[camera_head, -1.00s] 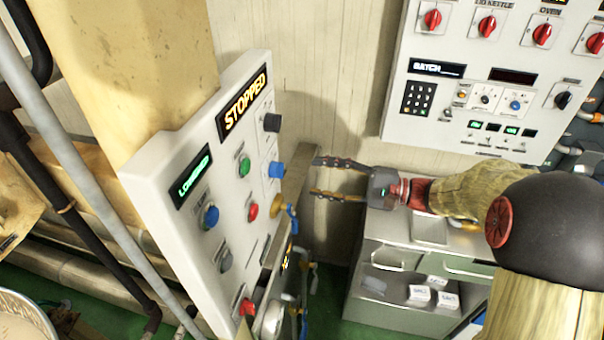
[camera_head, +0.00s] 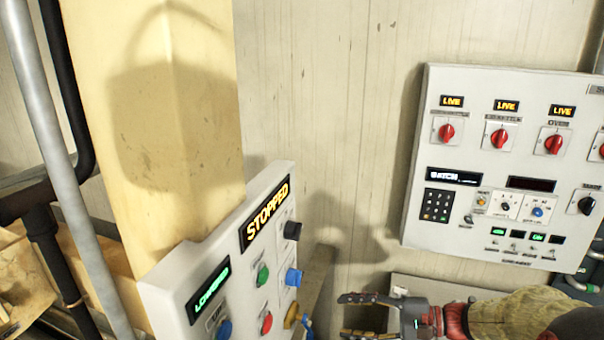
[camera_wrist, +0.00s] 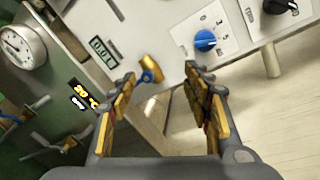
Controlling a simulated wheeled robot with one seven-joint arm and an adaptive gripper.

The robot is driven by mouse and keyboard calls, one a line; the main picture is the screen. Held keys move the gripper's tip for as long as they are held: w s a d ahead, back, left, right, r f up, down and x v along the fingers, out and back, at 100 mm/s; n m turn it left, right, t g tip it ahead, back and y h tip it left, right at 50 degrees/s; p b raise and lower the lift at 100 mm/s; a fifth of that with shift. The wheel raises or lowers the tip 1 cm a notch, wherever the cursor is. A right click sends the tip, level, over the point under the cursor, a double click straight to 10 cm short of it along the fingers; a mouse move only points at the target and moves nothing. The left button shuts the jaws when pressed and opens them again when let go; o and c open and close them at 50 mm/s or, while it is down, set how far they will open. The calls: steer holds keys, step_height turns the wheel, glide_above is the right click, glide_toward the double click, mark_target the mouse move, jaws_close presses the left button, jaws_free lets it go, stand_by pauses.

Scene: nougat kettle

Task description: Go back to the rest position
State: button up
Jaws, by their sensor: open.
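My gripper (camera_head: 352,317) is open and empty at the bottom of the head view, right of the kettle control panel (camera_head: 172,283). In the wrist view my gripper (camera_wrist: 160,85) has its two fingers spread apart with nothing between them. Beyond the fingers in the wrist view are a blue knob (camera_wrist: 204,41) on the panel and a yellow part with a blue piece (camera_wrist: 150,72). The gripper appears apart from both. The lower part of my arm is cut off by the frame.
The control panel's displays read STOPPED (camera_head: 267,215) and LOWERED (camera_head: 209,287). A wall panel (camera_head: 420,215) with red knobs and LIVE displays hangs at the right. A yellow column (camera_head: 160,130) and grey pipe (camera_head: 55,130) stand left. A round gauge (camera_wrist: 20,46) shows in the wrist view.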

steer(key=s+d+f+n+g+h, duration=0.25)
steer(key=s+h, duration=0.25)
steer(key=s, duration=0.3)
steer(key=s+d+f+n+g+h, duration=0.2)
steer(key=s+f+h, duration=0.25)
steer(key=s, duration=0.35)
steer(key=s+d+r+n+t+h, duration=0.1)
steer(key=s+r+n+t+h, duration=0.4)
steer(key=r, duration=0.7)
steer(key=shift+s+d, duration=0.15)
steer(key=shift+s, duration=0.25)
steer(key=shift+r, duration=0.1)
